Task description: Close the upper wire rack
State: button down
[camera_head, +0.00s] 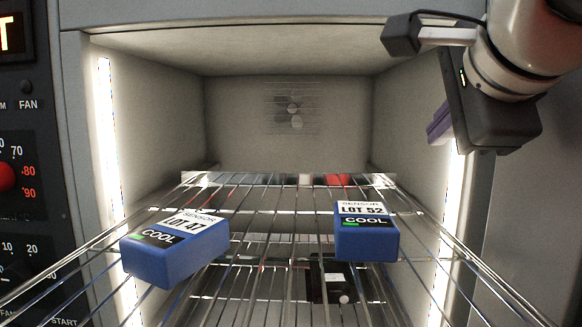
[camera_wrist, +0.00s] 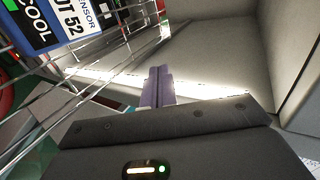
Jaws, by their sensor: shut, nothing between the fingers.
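The upper wire rack (camera_head: 285,215) is pulled out of the chamber toward me. Its side rails run past the opening at both lower corners of the head view, and its front edge is out of frame. It also shows at the left of the wrist view (camera_wrist: 112,62). Two blue sensor boxes lie on it: LOT 47 (camera_head: 172,258) at left and LOT 52 (camera_head: 366,240) at right. My gripper (camera_head: 438,124) is above the rack's right side, near the right wall of the opening. Its purple fingers (camera_wrist: 158,88) are together and empty, apart from the rack.
A lower rack (camera_head: 235,300) shows through the wires, with a dark box (camera_head: 330,282) below. Bright light strips (camera_head: 118,190) line both side walls. A control panel (camera_head: 25,180) stands at left. The space above the upper rack is clear back to the rear wall (camera_head: 300,120).

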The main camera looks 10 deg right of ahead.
send_near(381, 179)
jog(key=f, duration=0.2)
jog(key=shift+w+f, duration=0.3)
jog(key=w, duration=0.3)
jog(key=shift+w+d+f, duration=0.2)
jog(key=shift+w+d, duration=0.1)
jog(key=shift+d, duration=0.1)
jog(key=shift+w+d+p, duration=0.1)
jog(key=shift+w+p, duration=0.2)
jog(key=shift+w, duration=0.25)
